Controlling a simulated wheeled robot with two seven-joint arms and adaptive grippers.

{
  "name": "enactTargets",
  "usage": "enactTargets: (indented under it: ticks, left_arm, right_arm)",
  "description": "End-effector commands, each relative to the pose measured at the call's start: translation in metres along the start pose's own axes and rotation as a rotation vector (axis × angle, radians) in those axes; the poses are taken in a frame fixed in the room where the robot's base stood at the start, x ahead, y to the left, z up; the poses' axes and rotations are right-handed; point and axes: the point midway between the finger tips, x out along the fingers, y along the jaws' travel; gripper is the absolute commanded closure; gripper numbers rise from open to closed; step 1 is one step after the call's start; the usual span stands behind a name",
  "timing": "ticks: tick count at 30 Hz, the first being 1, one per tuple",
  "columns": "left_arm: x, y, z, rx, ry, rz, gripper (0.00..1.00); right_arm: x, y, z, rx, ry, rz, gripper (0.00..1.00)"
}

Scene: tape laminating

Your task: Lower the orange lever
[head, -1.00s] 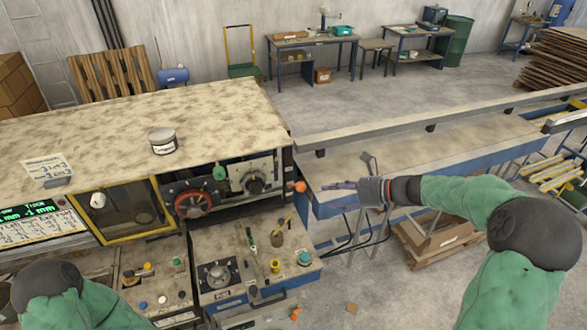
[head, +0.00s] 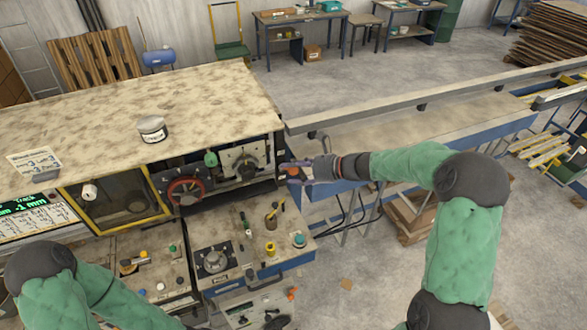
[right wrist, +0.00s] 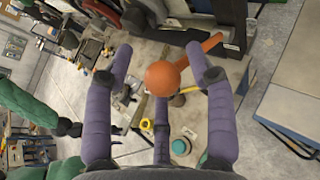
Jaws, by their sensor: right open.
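The orange lever shows in the right wrist view as a round orange knob (right wrist: 168,78) on an orange arm (right wrist: 212,46). In the head view its knob (head: 293,171) is partly covered at the right end of the machine front. My right gripper (head: 300,173) is at the knob. In the right wrist view its purple fingers (right wrist: 162,88) are spread open, with the knob between them in the picture. Whether they touch the knob cannot be told. My left arm is at the lower left, and its gripper is not clear.
The machine (head: 130,120) has a wide mottled top with a tin (head: 152,129) on it. A red handwheel (head: 186,191) is left of the lever. Below is a control bench (head: 232,225) with knobs and tools. A long conveyor table (head: 420,130) extends right.

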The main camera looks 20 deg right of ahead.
Motion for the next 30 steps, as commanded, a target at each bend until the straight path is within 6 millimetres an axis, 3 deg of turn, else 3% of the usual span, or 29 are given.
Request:
enactTargets:
  ticks: [11, 15, 17, 30]
  left_arm:
    - [-0.0004, 0.0002, 0.0000, 0.000, 0.000, 0.000, 0.60]
    - [-0.0004, 0.0002, 0.0000, 0.000, 0.000, 0.000, 0.60]
    - [-0.0004, 0.0002, 0.0000, 0.000, 0.000, 0.000, 0.60]
    - [0.0006, -0.0002, -0.0001, 0.000, 0.000, 0.000, 0.60]
  right_arm:
    - [0.0049, -0.0001, -0.0004, 0.000, 0.000, -0.001, 0.47]
    - [0.0047, -0.0001, -0.0005, 0.000, 0.001, 0.000, 0.87]
    - [0.0047, -0.0001, -0.0004, 0.000, 0.000, 0.000, 1.00]
    - [0.0047, 0.0002, -0.0004, -0.001, -0.002, 0.000, 1.00]
